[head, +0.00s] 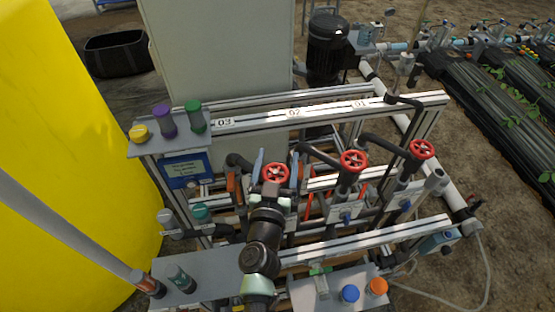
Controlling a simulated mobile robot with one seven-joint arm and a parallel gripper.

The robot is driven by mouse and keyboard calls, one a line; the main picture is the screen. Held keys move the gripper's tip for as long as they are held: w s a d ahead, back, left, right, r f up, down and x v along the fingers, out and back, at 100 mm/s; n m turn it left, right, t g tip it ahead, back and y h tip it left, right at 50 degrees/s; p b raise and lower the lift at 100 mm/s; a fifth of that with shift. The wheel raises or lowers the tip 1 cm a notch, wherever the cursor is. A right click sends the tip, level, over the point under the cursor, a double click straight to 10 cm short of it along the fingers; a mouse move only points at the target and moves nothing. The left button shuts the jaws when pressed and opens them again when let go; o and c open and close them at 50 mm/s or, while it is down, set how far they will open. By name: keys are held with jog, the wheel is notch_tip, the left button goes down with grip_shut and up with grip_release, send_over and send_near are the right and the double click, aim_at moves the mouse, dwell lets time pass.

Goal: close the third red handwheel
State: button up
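Three red handwheels stand in a row on the skid, below a rail with the labels 03, 02 and 01 from left to right. The third handwheel (275,173) is the leftmost, nearest label 03 (224,122). My gripper (278,157) is at this wheel, with one blue-grey finger on its left and one on its right. The fingers stand wide apart, and small gaps seem to show beside the rim. My wrist hides the wheel's near side and its valve stem.
The second handwheel (352,161) and first handwheel (422,149) stand to the right, with black pipes beside them. A yellow tank (70,130) fills the left.

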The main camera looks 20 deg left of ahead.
jog(key=c, duration=0.9)
